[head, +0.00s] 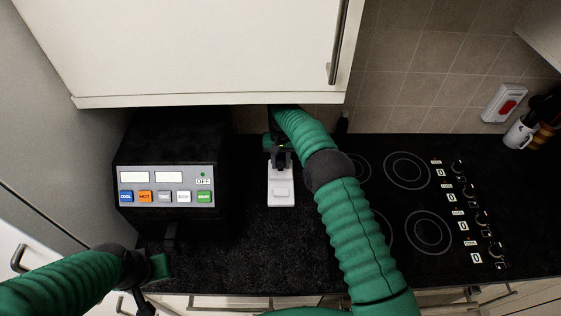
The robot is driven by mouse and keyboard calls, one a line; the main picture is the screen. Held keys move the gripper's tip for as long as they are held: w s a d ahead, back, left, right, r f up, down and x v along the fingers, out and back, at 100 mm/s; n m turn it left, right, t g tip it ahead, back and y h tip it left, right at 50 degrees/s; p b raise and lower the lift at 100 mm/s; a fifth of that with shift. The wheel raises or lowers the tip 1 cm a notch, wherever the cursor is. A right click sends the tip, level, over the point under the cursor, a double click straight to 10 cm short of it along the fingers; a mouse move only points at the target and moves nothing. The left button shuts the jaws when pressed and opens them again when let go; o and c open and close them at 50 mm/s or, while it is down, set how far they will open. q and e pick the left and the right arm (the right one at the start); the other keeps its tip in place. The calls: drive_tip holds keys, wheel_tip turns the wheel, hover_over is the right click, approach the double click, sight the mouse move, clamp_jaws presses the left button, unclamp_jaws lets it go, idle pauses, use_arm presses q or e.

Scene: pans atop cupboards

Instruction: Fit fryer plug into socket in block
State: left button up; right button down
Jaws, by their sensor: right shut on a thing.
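The fryer (165,155) is a black box with a grey button panel, standing on the dark worktop at the left. The white socket block (282,190) lies on the worktop to the right of the fryer. My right gripper (280,158) is at the far end of this block, under the wall cupboard. It is shut on the dark fryer plug, which I can barely make out against the gripper. I cannot tell whether the plug touches the socket. My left gripper (150,284) is in front of the fryer, near its handle (171,236); its finger opening is unclear.
A wall cupboard (200,50) hangs low over the fryer and my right wrist. A black hob (410,205) with knobs lies to the right, partly behind my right arm. A white mug (519,134) and a red-and-white wall switch (505,103) are at far right.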

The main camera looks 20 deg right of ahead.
drive_tip(key=shift+f, duration=0.3)
drive_tip(key=shift+r, duration=0.1)
drive_tip(key=shift+r, duration=0.45)
drive_tip(key=shift+f+b, duration=0.35)
drive_tip(key=shift+f, duration=0.3)
idle(1.1)
drive_tip(key=shift+r, duration=0.1)
drive_tip(key=shift+r+p, duration=0.3)
drive_tip(key=shift+r, duration=0.15)
idle(0.7)
